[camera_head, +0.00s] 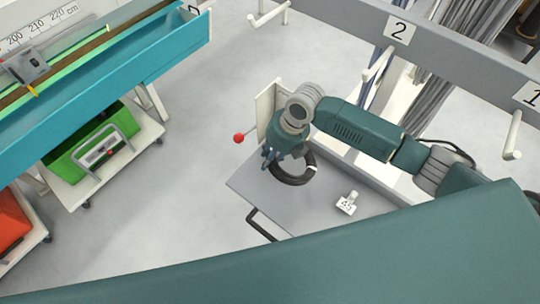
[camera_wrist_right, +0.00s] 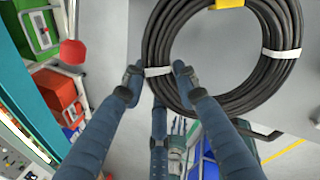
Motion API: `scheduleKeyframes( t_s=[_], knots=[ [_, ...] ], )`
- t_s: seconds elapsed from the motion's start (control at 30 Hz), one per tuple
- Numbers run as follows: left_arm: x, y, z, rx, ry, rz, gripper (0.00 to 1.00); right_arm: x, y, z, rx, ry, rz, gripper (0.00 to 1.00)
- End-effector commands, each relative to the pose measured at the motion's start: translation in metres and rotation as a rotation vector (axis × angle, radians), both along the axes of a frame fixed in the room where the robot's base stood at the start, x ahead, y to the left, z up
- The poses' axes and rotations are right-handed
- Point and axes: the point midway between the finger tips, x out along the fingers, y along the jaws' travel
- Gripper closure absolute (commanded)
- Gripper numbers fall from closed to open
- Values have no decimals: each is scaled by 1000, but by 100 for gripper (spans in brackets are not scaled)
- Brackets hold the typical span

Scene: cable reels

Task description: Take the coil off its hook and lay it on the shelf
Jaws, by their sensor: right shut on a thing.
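The coil is a black cable ring (camera_head: 299,181) over the grey shelf (camera_head: 262,195) in the head view. In the right wrist view the coil (camera_wrist_right: 270,80) shows large, with white ties and a yellow band. My right gripper (camera_wrist_right: 158,74) has its fingers on either side of the coil's near rim at a white tie and is shut on it. In the head view this gripper (camera_head: 268,158) is partly hidden by its own wrist. I cannot tell whether the coil touches the shelf. My left gripper is not in view.
A white tag holder (camera_head: 347,203) stands on the shelf right of the coil. A red ball knob (camera_head: 239,138) juts out left of the shelf. A rail with number plates (camera_head: 400,30) and white hooks (camera_head: 513,135) runs above. A teal bench (camera_head: 110,85) stands left.

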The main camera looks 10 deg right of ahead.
Motion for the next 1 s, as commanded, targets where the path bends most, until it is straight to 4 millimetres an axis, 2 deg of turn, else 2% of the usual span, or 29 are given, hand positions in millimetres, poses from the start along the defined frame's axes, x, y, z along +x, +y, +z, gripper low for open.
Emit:
scheduleKeyframes(
  t_s=[0.1,0.5,0.93,0.97,1.0],
  knots=[
    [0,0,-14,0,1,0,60,1,1,-15,2,-2,0,100],
    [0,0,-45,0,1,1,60,1,0,-51,0,-3,0,100],
    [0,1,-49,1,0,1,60,1,0,-56,0,-3,0,100],
    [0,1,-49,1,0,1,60,1,0,-56,0,-3,0,69],
    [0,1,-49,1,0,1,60,1,0,-56,0,-3,0,61]
  ],
)
